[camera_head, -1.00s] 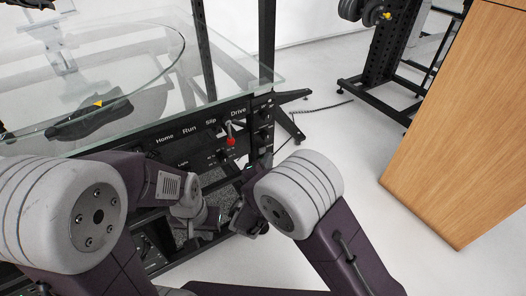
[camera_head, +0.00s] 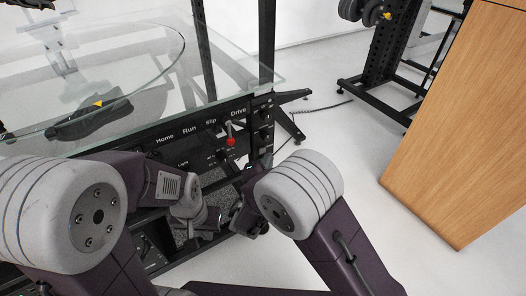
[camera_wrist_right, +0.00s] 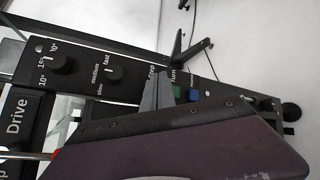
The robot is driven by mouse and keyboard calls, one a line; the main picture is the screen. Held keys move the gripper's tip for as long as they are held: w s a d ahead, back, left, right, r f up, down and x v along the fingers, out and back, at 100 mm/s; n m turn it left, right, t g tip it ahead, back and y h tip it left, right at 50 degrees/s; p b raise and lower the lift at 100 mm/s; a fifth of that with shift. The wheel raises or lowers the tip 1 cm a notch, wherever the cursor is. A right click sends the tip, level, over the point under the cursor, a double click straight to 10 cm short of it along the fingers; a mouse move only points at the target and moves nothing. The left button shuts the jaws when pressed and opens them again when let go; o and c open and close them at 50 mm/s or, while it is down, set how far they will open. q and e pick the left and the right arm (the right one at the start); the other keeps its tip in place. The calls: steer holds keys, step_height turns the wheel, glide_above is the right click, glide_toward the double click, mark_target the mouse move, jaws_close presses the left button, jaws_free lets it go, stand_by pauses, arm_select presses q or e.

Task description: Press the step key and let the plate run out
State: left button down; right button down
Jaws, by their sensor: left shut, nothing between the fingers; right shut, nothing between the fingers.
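In the right wrist view, my right gripper (camera_wrist_right: 160,82) is shut and empty, its grey fingertips over the panel just below a label that seems to read "Step". The key under that label is hidden by the fingers, and I cannot tell whether they touch it. A green key (camera_wrist_right: 177,92) and a blue key (camera_wrist_right: 194,95) sit just right of them. In the head view, the clear round plate (camera_head: 150,35) lies at upper left, with a yellow pointer (camera_head: 98,104) near its front. My left gripper (camera_head: 213,218) is low in front of the panel, shut, its fingers barely visible.
The control panel (camera_head: 190,143) has Home, Run, Slip and Drive labels and a red-tipped lever (camera_head: 231,141). The right wrist view shows an angle knob (camera_wrist_right: 62,63) and a speed knob (camera_wrist_right: 114,73). A wooden cabinet (camera_head: 460,130) stands right, with clear floor between.

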steer(key=shift+w+a, duration=0.1)
steer(key=shift+w, duration=0.05)
stand_by(0.8)
steer(key=shift+w+a, duration=0.15)
steer(key=shift+w, duration=0.05)
